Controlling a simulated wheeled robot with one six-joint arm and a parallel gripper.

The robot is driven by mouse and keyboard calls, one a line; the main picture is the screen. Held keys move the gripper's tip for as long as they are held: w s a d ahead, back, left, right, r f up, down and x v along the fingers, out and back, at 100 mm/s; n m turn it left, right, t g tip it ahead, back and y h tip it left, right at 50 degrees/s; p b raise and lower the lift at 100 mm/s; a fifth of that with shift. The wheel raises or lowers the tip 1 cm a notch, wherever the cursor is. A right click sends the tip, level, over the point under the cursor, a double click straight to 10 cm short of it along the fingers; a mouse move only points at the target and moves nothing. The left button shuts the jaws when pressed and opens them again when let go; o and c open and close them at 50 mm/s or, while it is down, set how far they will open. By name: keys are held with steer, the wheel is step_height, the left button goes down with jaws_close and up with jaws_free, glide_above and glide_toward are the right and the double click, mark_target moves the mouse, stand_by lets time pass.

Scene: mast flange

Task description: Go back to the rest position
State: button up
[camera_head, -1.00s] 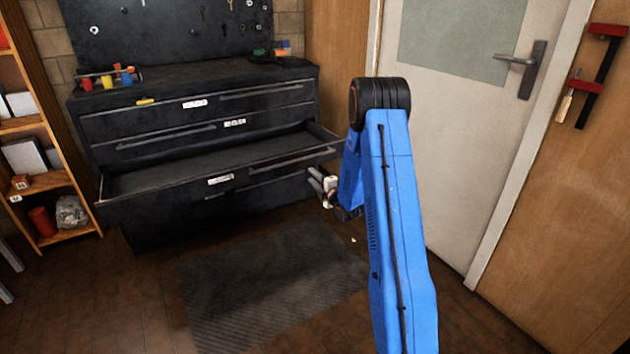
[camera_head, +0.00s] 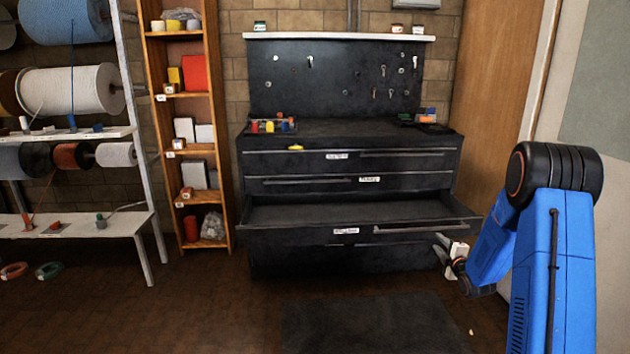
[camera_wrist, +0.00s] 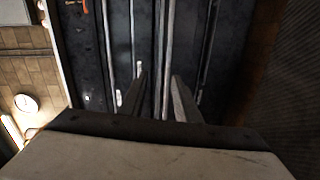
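My blue arm stands at the right of the head view. My gripper (camera_head: 443,247) is at its lower end, just in front of the right end of the open drawer (camera_head: 290,232) of the black tool cabinet (camera_head: 262,162). In the wrist view my gripper (camera_wrist: 160,88) has its two fingers apart with nothing between them. The dark drawer fronts and their long handles lie beyond the fingers. Whether the fingers touch the cabinet I cannot tell.
A wooden shelf (camera_head: 222,125) stands left of the cabinet, and a rack with cable spools (camera_head: 70,90) is further left. A dark mat (camera_head: 365,322) lies on the floor in front of the cabinet.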

steer(key=s+a+r+m+g+h, duration=0.1)
steer(key=s+a+r+m+g, duration=0.3)
steer(key=s+r, duration=0.55)
steer(key=s+a+r+m+g+h, duration=0.15)
steer(key=s+a+r+m, duration=0.45)
steer(key=s, duration=0.6)
steer(key=s+a+m+g, duration=0.2)
steer(key=s+a, duration=0.1)
steer(key=s, duration=0.9)
steer(key=s+a+m+g+y, duration=0.1)
steer(key=s+a, duration=0.3)
steer(key=s, duration=0.8)
steer(key=s+a+m+g+y, duration=0.1)
steer(key=s+a+m+g, duration=0.2)
steer(key=s, duration=0.9)
steer(key=shift+s+a+m, duration=0.3)
steer(key=shift+a+m, duration=0.2)
steer(key=shift+a, duration=0.05)
steer(key=shift+w+g, duration=0.1)
steer(key=shift+g, duration=0.15)
